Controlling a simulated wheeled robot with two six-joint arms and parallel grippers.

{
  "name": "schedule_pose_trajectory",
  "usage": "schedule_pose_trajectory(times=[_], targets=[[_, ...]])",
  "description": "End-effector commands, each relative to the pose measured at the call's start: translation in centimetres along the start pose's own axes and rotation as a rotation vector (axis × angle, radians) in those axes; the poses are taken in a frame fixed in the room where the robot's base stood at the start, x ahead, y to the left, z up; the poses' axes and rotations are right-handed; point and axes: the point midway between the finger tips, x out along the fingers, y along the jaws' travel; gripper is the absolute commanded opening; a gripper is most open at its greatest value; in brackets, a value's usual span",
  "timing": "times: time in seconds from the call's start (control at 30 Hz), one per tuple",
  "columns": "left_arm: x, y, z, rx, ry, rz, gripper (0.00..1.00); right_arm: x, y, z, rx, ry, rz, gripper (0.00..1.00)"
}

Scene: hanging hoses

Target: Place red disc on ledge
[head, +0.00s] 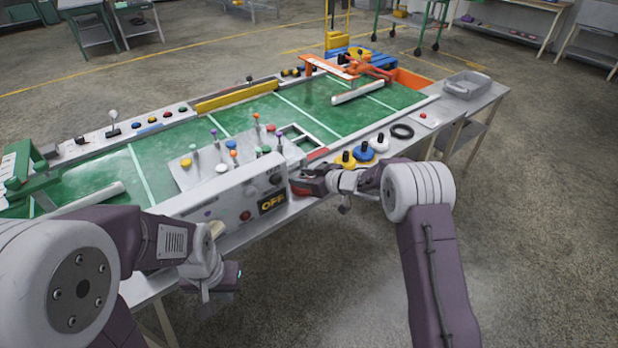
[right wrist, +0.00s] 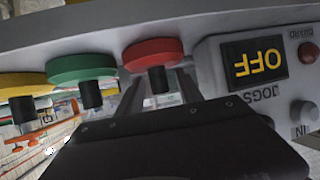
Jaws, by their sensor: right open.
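The red disc (right wrist: 150,51) has a dark knob (right wrist: 158,79) and lies against a grey surface beside the OFF panel in the right wrist view. My right gripper's two fingers (right wrist: 160,88) are open on either side of the knob. In the head view, my right gripper (head: 305,184) is beside the OFF box, with a bit of red showing at it. My left gripper (head: 226,277) hangs in front of the table; its jaw opening is unclear. A grey ledge (head: 430,121) runs along the table's front right. I cannot tell which ledge is the task's.
A green disc (right wrist: 82,68) and a yellow disc (right wrist: 22,84) are beside the red one. Yellow (head: 345,163), blue (head: 364,154) and white (head: 380,147) knobbed discs line the front edge. The control box (head: 230,203) is close left of my right gripper.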

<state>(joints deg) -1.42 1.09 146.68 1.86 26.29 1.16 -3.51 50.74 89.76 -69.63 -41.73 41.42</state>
Motion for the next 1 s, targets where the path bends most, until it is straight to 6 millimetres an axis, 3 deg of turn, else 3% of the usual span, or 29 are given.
schedule_pose_trajectory(times=[0.5, 0.67, 0.9, 1.0], targets=[[-2.3, 0.1, -0.2, 0.0, 0.0, 0.0, 0.0, -10.6, 0.1, -0.3, 0.001, 0.001, 0.003, 0.43], [-2.4, 0.1, -0.2, 0.0, 0.0, 0.0, 0.0, -11.9, 0.0, -0.1, -0.001, 0.002, 0.001, 0.43], [-2.4, 0.1, -0.2, 0.0, 0.0, 0.0, 0.0, -12.1, 0.0, -0.1, -0.001, 0.002, 0.001, 0.43], [-2.4, 0.1, -0.2, 0.0, 0.0, 0.0, 0.0, -12.6, 1.0, 0.0, 0.01, -0.029, 0.077, 0.43]])
